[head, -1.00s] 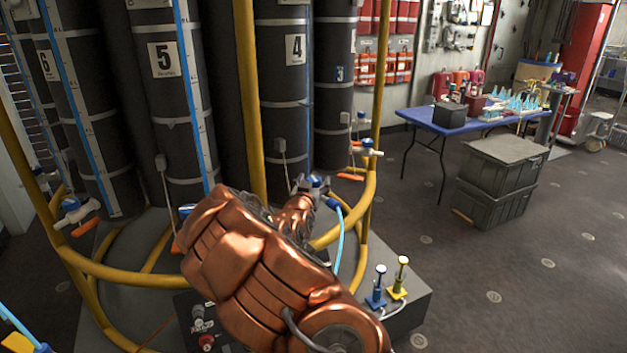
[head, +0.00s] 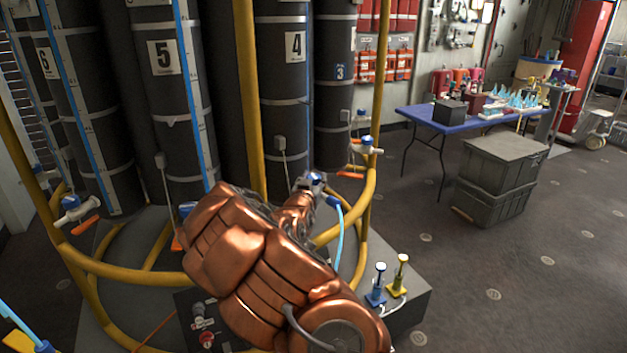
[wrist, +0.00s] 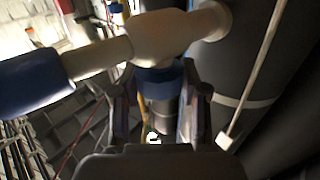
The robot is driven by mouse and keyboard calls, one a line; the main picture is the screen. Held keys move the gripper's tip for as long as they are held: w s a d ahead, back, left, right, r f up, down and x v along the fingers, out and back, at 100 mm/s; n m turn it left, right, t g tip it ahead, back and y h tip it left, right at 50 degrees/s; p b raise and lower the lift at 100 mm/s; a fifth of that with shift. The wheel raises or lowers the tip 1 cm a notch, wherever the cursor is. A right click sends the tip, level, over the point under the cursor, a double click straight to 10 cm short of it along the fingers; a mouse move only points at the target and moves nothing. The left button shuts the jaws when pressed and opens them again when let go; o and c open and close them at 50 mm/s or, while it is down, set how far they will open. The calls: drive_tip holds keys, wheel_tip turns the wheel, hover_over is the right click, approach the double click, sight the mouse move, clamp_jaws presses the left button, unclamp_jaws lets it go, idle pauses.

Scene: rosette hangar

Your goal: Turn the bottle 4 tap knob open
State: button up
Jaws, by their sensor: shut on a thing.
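Bottle 4 (head: 285,120) is a tall dark cylinder with a white "4" label, standing behind the yellow rail. Its tap (wrist: 160,38) is a pale body with a dark blue sleeve at the left in the wrist view. The blue tap knob (wrist: 158,78) sits under the tap body, between my fingers. My gripper (wrist: 157,82) is shut on this knob, with one finger on each side. In the head view my gripper (head: 312,182) is at the rail in front of bottle 4, and my copper-covered arm hides part of the base and rail.
Yellow rails (head: 130,272) curve around the bottles. Bottle 5 (head: 170,110) stands to the left. A light-blue hose (head: 341,235) hangs beside my gripper. Blue and yellow plungers (head: 388,282) stand on the base. Grey crates (head: 500,180) and a blue table (head: 450,122) are at right, with open floor around.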

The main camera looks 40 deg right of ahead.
drive_tip(key=shift+s+d+n+t+y+b, duration=0.15)
drive_tip(key=shift+n+t+y+b, duration=0.45)
drive_tip(key=shift+b, duration=0.65)
drive_tip(key=shift+n+t+y, duration=0.4)
drive_tip(key=shift+n+t, duration=0.1)
drive_tip(key=shift+t, duration=0.2)
drive_tip(key=shift+r+n+t+y, duration=0.15)
drive_tip(key=shift+n+t+y, duration=0.15)
drive_tip(key=shift+t, duration=0.1)
drive_tip(key=shift+y, duration=0.3)
drive_tip(key=o, duration=1.2)
drive_tip(key=shift+c, duration=0.2)
